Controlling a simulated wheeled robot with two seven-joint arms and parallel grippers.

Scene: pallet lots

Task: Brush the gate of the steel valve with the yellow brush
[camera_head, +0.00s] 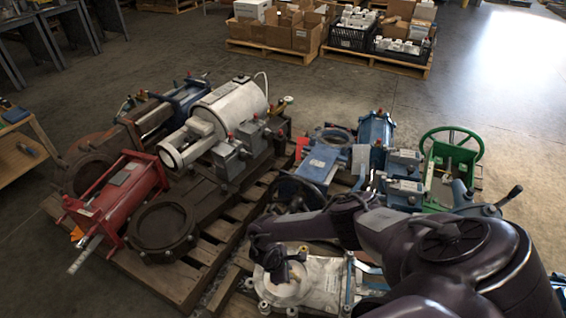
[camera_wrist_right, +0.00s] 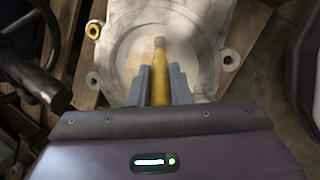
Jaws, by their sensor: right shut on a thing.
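The steel valve (camera_head: 326,278) lies on a pallet at the bottom centre of the head view, with its round flange toward the left. In the right wrist view its pale flange (camera_wrist_right: 208,32) surrounds the round gate (camera_wrist_right: 128,60). My right gripper (camera_head: 281,268) is over the flange, and its jaws (camera_wrist_right: 159,78) are shut on the yellow brush (camera_wrist_right: 159,91). The brush points away from the gripper, its tan tip over the gate. I cannot tell whether the tip touches the surface. The brush is not clear in the head view. My left gripper is not in view.
A dark handwheel (camera_head: 297,194) stands just behind the valve. A red valve (camera_head: 118,196) and a white actuator (camera_head: 215,118) sit on the left pallet. Blue valves (camera_head: 376,133) and a green handwheel (camera_head: 452,146) stand behind my right arm.

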